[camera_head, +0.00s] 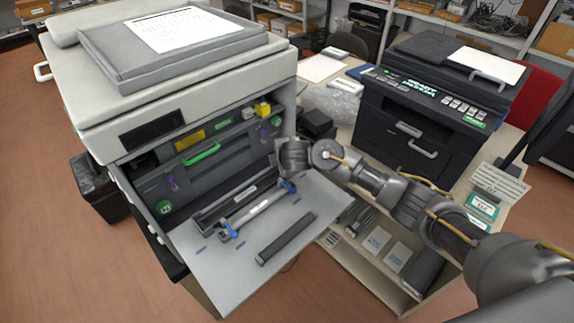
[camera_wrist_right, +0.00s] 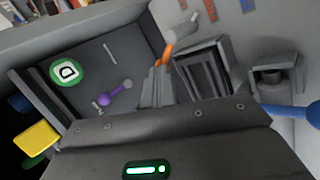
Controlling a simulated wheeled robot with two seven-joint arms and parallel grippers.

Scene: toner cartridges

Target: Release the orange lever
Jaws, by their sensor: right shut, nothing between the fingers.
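The orange lever (camera_wrist_right: 167,50) shows in the right wrist view as a small slanted piece. In the head view my right gripper (camera_head: 293,156) is at the right side of the large printer's (camera_head: 190,110) opening, and hides the lever there. My left gripper is not in view.
The open front door (camera_head: 225,270) bears a unit with blue ends (camera_head: 258,203) and a dark cylinder (camera_head: 286,238). A purple lever (camera_wrist_right: 112,98) and green round label (camera_wrist_right: 67,72) are left of the fingers. A smaller black printer (camera_head: 430,110) stands right.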

